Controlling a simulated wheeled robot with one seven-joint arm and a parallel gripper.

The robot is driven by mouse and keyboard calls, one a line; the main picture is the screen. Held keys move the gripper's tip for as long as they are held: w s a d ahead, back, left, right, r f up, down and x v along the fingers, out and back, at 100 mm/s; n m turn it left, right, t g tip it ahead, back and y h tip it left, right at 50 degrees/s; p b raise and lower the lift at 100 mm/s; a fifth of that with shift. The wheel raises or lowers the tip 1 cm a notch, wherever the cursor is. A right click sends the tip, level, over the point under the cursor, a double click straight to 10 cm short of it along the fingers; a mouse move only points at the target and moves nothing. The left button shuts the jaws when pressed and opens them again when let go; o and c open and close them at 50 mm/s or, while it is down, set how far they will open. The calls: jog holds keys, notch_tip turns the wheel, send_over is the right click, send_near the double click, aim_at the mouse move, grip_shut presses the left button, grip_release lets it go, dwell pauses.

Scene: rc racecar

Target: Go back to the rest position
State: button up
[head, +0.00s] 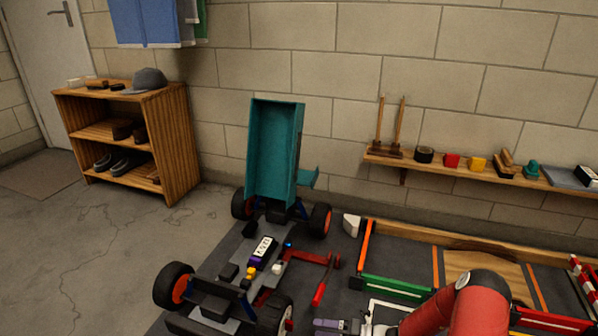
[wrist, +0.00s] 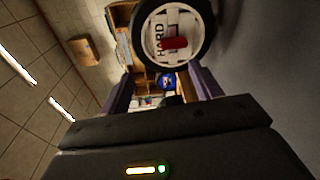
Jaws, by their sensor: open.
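My gripper (head: 342,325) is low in the head view, just right of the near right wheel (head: 275,315) of the racecar (head: 225,290). In the wrist view my gripper (wrist: 163,88) is open, its two purple-grey fingers apart. A black wheel (wrist: 173,40) with a white hub, a red centre and the word HARD fills the top of that view, beyond the fingertips. I cannot tell whether the fingers touch it. The car has its teal body shell (head: 272,155) tilted upright at the back. Two other wheels at the left and back show orange-red hubs.
A red tool (head: 320,285) lies right of the car, near a green-edged tray (head: 398,287). A wall shelf (head: 480,167) holds small coloured items. A wooden shelf unit (head: 180,145) stands at the left. The floor between it and the car is clear.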

jog(key=s+d+r+n+g+h+p, duration=0.1)
jog(key=s+r+n+g+h+p, duration=0.15)
jog(key=r+n, duration=0.6)
jog(key=s+r+n+g+h+p, duration=0.1)
jog(key=s+r+n+h, duration=0.4)
jog(key=r, duration=0.7)
jog(key=s+d+r+n+g+h+p, duration=0.1)
jog(key=r+n+g+h+p, duration=0.15)
jog(key=r+n, duration=0.75)
jog(key=s+d+r+n+t+h+p, duration=0.2)
jog(key=s+r+n+t+h, duration=0.1)
jog(key=s+r+n, duration=0.4)
jog(key=s+d+r+n+t+h+p, duration=0.2)
jog(key=s+r+n, duration=0.4)
jog(key=r, duration=0.8)
jog(key=s+d+t+h, duration=0.1)
jog(key=s+t, duration=0.1)
jog(key=shift+s+d+n+h, duration=0.15)
jog(key=shift+s+n+h, duration=0.15)
jog(key=shift+s+n, duration=0.1)
